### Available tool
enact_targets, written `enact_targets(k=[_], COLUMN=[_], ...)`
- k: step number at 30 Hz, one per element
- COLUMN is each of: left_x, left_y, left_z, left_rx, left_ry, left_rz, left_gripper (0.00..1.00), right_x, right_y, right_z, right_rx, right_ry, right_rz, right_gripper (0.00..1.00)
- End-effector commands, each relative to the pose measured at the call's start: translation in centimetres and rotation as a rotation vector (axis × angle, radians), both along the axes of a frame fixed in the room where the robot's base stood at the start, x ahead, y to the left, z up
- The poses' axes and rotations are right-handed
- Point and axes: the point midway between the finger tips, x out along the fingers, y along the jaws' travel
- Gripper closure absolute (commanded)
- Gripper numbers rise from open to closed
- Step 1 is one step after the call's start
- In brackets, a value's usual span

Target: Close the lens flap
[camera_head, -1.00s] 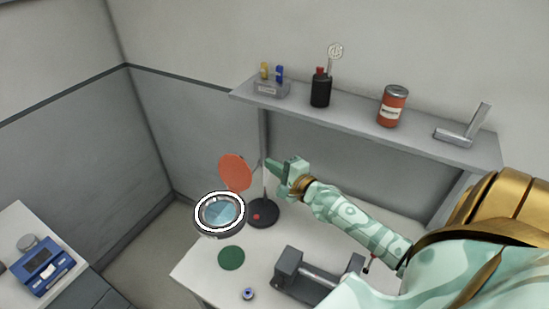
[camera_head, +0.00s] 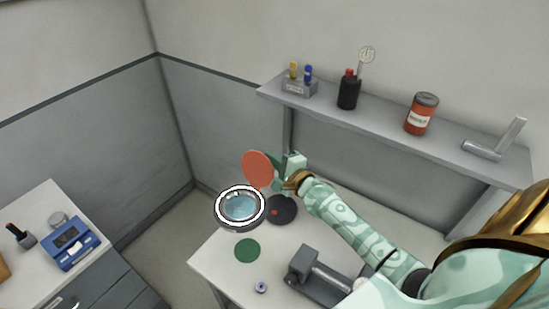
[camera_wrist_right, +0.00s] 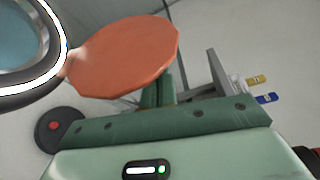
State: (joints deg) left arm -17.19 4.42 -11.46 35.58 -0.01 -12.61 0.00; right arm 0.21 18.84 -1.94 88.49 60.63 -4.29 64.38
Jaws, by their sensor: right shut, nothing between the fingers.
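The lens flap is an orange-red disc (camera_head: 258,169) standing raised at the back edge of the magnifier lamp. The lamp head (camera_head: 240,208) has a white lit ring around a bluish lens, and the lens is uncovered. My right gripper (camera_head: 278,166) is shut and empty, right behind the flap's right side, and the flap hides part of its tips. In the right wrist view the flap (camera_wrist_right: 125,55) fills the upper middle, with the green fingers (camera_wrist_right: 164,88) at its lower edge. I cannot tell whether they touch it. My left gripper is not in view.
The lamp's dark round base (camera_head: 282,210) stands on the white table, near a green disc (camera_head: 247,250) and a grey vise-like tool (camera_head: 318,278). A shelf (camera_head: 390,130) with a bottle, a can and a pen holder runs above. A blue device (camera_head: 72,245) sits on the left counter.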

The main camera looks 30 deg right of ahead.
Motion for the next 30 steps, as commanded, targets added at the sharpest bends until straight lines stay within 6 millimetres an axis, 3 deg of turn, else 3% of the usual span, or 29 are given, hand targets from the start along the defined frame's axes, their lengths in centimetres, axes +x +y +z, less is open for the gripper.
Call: enact_targets(k=[14,30], left_x=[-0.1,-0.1], left_y=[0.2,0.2], left_z=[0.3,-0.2], left_rx=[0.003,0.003], left_ry=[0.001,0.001], left_rz=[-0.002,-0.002], left_gripper=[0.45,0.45], right_x=[-0.6,-2.5], right_y=[1.3,6.0], right_z=[0.8,1.7], right_rx=[-0.14,-0.599], right_ry=[-0.058,-0.249], right_rz=[0.001,0.002], right_gripper=[1.0,1.0])
